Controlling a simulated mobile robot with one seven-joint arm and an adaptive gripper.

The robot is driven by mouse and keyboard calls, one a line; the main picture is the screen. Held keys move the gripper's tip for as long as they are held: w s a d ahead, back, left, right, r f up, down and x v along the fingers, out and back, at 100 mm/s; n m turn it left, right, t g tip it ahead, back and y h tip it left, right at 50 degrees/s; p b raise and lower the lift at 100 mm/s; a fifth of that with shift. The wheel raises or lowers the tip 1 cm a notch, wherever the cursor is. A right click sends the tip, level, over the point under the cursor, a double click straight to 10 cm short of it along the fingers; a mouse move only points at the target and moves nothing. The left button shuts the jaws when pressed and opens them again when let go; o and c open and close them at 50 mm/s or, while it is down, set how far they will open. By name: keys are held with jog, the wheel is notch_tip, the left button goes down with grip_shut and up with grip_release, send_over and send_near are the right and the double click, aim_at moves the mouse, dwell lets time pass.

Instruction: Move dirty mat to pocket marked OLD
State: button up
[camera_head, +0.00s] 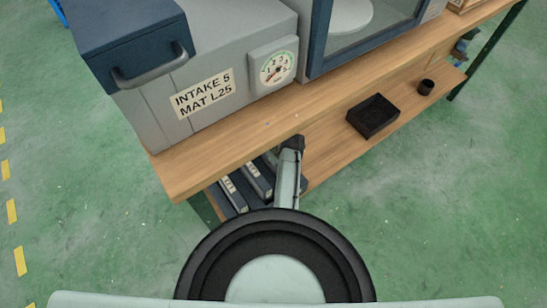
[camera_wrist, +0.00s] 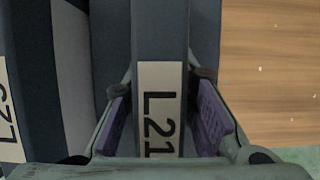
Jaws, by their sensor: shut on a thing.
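In the wrist view my gripper (camera_wrist: 165,118) has its two purple pads on either side of a narrow dark blue-grey cassette (camera_wrist: 161,35) with a white label reading L21. It is shut on this cassette. A second dark cassette (camera_wrist: 28,60), its label cut off by the picture edge, stands to its left. In the head view, labelled cassettes (camera_head: 234,194) stand side by side on the lower shelf, beside my arm, which hides part of them. My fingertips are hidden there. I see no pocket marked OLD and cannot tell whether any mat is dirty.
A grey machine (camera_head: 205,95) labelled INTAKE 5 MAT L25, with a dial (camera_head: 278,68) and a blue handled lid (camera_head: 130,40), stands on the wooden bench (camera_head: 230,150) above. A black tray (camera_head: 372,116) and small black cup (camera_head: 426,87) are on the lower shelf, which is clear between.

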jog(key=o, duration=1)
jog(key=shift+o, duration=0.2)
